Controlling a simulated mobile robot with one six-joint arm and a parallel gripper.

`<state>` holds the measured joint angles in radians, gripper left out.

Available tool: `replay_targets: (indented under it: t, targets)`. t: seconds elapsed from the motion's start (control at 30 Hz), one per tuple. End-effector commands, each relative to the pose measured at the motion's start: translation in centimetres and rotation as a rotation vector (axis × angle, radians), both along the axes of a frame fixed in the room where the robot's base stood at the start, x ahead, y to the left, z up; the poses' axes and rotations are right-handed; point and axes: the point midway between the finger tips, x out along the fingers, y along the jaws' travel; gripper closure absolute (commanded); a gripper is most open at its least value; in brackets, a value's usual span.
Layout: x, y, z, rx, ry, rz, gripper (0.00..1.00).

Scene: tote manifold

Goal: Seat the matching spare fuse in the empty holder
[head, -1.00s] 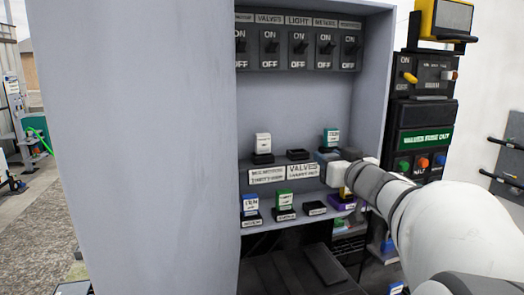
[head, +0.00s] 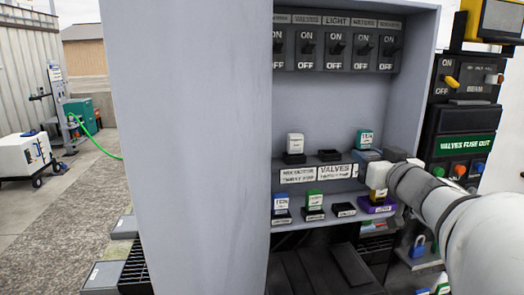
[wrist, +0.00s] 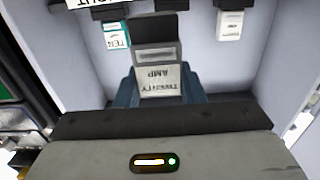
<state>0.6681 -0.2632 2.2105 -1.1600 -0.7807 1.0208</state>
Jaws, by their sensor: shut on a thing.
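A fuse (wrist: 158,82) with a pale label reading TWENTY AMP, upside down in the wrist view, is held between the blue-grey fingers of my gripper (wrist: 158,95). In the head view my gripper (head: 368,155) is at the right side of the cabinet, just below the teal fuse, and the held fuse cannot be made out there. The empty black holder (head: 330,155) is in the upper row above the VALVES label (head: 336,171), left of my gripper and apart from it. A white fuse (head: 295,144) stands left of it and a teal fuse (head: 365,138) right of it.
Switches (head: 337,45) line the top. The cabinet's grey side wall (head: 190,150) stands to the left.

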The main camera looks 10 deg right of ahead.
Motion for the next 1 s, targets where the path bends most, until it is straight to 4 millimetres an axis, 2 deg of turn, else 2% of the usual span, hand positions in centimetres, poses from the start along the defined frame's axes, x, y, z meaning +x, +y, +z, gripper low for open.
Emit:
replay_targets:
  t: [0.1,1.0]
  targets:
    - [0.0,0.0,1.4,0.000,0.000,0.000,0.86]
    - [0.0,0.0,8.2,-0.001,-0.002,0.002,0.86]
